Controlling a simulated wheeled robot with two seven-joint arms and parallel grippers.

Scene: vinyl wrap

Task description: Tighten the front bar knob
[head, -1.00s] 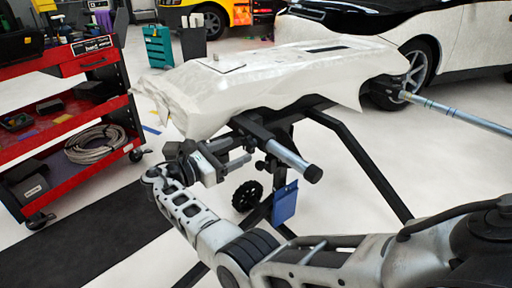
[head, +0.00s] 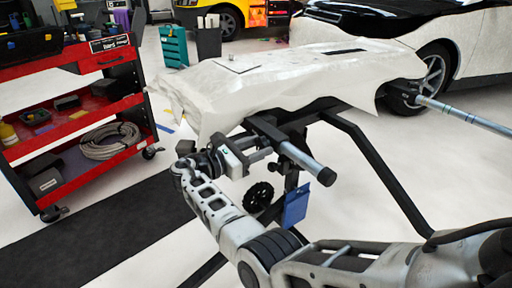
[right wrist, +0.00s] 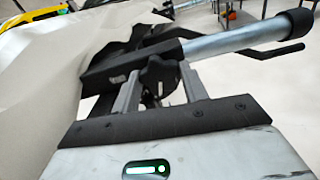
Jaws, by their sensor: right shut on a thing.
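The front bar is a silver tube with a black end cap (head: 298,158), sticking out from the black stand under the white-wrapped panel (head: 265,80). It also shows in the right wrist view (right wrist: 235,37). The black front bar knob (right wrist: 158,76) sits under the bar's black sleeve, between my fingers. My right gripper (right wrist: 160,92) is shut on the knob, with one finger on each side. In the head view my right gripper (head: 264,154) reaches the bar from the left and largely hides the knob. My left gripper is not in view.
A red tool cart (head: 75,135) stands at the left. A white car (head: 470,40) is at the back right. A long metal bar (head: 465,115) sticks out at the right. The stand's black legs (head: 375,165) and a blue tag (head: 296,206) are near my arm.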

